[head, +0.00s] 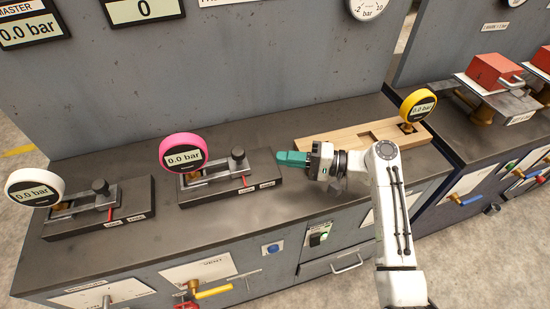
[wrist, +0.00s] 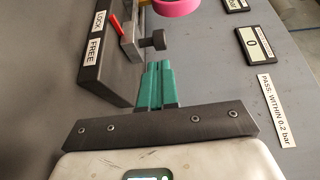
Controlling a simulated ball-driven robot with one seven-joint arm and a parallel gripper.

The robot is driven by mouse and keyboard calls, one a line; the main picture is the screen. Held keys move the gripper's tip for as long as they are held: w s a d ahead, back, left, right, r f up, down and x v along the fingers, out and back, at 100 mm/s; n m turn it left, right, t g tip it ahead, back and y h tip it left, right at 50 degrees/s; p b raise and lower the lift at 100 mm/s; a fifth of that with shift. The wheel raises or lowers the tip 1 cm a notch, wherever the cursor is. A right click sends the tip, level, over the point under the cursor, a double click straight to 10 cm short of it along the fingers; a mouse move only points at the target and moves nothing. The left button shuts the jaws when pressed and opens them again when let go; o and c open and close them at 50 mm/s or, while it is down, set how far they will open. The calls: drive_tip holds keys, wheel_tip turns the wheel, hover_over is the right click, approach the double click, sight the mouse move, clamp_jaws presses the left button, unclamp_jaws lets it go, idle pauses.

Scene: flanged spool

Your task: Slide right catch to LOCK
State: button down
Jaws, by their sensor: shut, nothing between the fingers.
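The right catch (head: 238,160) is a dark knob on a slide, on the block with the pink gauge (head: 183,152). In the wrist view its knob (wrist: 153,41) is just beyond my fingertips. Its red pointer (wrist: 116,24) lies beside the LOCK label (wrist: 98,20), with the FREE label (wrist: 95,52) nearer my gripper. My gripper (head: 280,157) has teal fingers, shut and empty, to the right of the knob with a gap between. The left catch (head: 101,187) is on the block with the white gauge (head: 34,187), its red pointer by the left label.
A wooden tray (head: 345,142) behind my gripper has an empty recess and holds a yellow gauge (head: 418,105). The grey back panel (head: 230,70) rises behind the bench. The bench top (head: 235,222) is clear in front of the pink gauge's block.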

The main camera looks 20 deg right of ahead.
drive_tip(key=v, duration=0.6)
drive_tip(key=shift+b, duration=0.45)
drive_tip(key=shift+d, duration=0.1)
